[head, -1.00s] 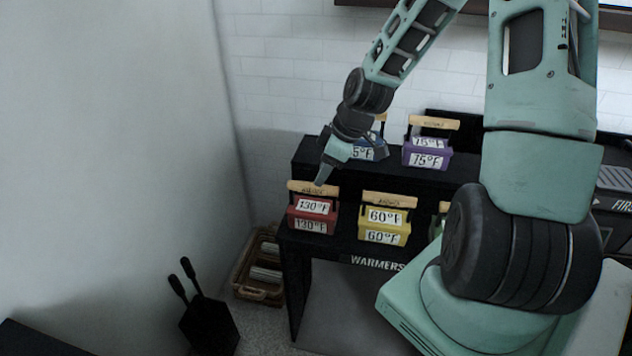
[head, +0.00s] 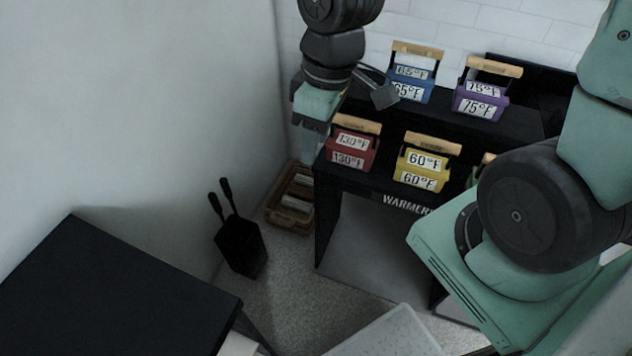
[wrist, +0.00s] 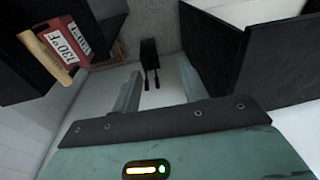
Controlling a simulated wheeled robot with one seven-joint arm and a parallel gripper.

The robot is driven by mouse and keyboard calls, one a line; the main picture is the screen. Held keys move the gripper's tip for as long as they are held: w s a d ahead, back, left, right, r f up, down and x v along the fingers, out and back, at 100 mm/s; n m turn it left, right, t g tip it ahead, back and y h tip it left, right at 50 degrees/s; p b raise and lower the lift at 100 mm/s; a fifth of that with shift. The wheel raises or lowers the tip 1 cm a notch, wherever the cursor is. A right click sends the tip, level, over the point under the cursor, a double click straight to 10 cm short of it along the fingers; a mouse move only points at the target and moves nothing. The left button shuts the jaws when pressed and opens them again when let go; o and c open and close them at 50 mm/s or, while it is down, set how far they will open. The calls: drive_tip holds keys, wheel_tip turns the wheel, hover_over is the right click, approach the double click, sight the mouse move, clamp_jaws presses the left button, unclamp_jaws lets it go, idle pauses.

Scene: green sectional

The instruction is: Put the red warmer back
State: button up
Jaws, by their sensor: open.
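The red warmer (head: 351,148), with a wooden handle and 130°F labels, stands upright at the left end of the lower black shelf, left of the yellow warmer (head: 424,166). It also shows at the upper left in the wrist view (wrist: 72,42). My gripper (head: 309,140) is beside the shelf's left end, just left of the red warmer in the head view and apart from it. In the wrist view my gripper (wrist: 160,85) has its fingers spread with nothing between them.
A blue warmer (head: 408,86) and a purple warmer (head: 480,100) stand on the upper step. A wicker basket (head: 289,208) and a black block with two handles (head: 240,247) are on the floor. A dark cabinet (head: 110,290) is at the lower left; a wall rises at left.

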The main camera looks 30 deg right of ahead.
drive_tip(key=s+a+r, duration=0.1)
drive_tip(key=s+a, duration=0.2)
drive_tip(key=s, duration=0.2)
drive_tip(key=s+a+r+h, duration=0.1)
drive_tip(key=s+a+r, duration=0.1)
drive_tip(key=s, duration=0.4)
drive_tip(key=shift+a+r, duration=0.2)
drive_tip(key=shift+a, duration=0.6)
wheel_tip(320, 180, up, 3)
drive_tip(key=p, duration=0.3)
